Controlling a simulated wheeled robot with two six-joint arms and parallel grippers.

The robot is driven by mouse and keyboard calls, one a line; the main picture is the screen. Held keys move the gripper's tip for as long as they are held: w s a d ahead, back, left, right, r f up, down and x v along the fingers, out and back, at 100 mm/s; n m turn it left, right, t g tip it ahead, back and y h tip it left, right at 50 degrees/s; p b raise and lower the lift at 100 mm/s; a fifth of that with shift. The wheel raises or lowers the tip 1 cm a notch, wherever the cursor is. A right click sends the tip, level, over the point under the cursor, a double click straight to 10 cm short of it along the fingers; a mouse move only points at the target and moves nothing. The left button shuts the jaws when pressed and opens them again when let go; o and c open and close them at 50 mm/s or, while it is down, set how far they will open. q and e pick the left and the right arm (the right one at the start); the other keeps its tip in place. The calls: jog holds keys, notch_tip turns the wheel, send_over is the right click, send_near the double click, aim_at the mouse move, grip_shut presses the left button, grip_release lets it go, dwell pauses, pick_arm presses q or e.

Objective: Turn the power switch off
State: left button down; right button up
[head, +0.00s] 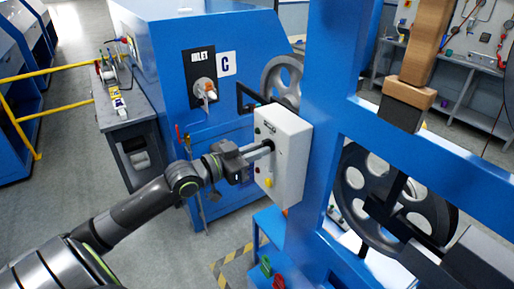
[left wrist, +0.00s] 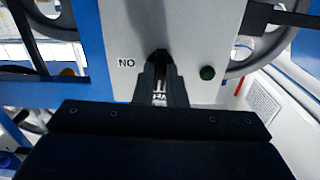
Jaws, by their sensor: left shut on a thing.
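The white control box (head: 290,165) is fixed to the blue frame post in the middle of the head view. My left gripper (head: 268,147) reaches it from the left, with its fingertips at the upper part of its front panel. In the left wrist view my gripper (left wrist: 160,78) is shut on a black switch knob (left wrist: 159,57) on the light panel (left wrist: 192,25). The fingers hide much of the knob, so its angle is hard to read. A label (left wrist: 126,62) beside it reads ON upside down. My right gripper is not in view.
A green button (left wrist: 207,73) sits close beside the fingers on the panel. A yellow-red button (head: 268,183) is lower on the box. The blue frame (head: 330,90) with a large wheel (head: 395,205) stands right. A blue cabinet (head: 160,60) stands behind; floor is free at left.

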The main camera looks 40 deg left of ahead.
pick_arm(q)
jog(key=shift+n, duration=0.4)
jog(key=c, duration=1.5)
grip_release()
jog(key=shift+p+v, duration=2.45)
jog(key=shift+v, duration=6.2)
jog(key=shift+f, duration=0.1)
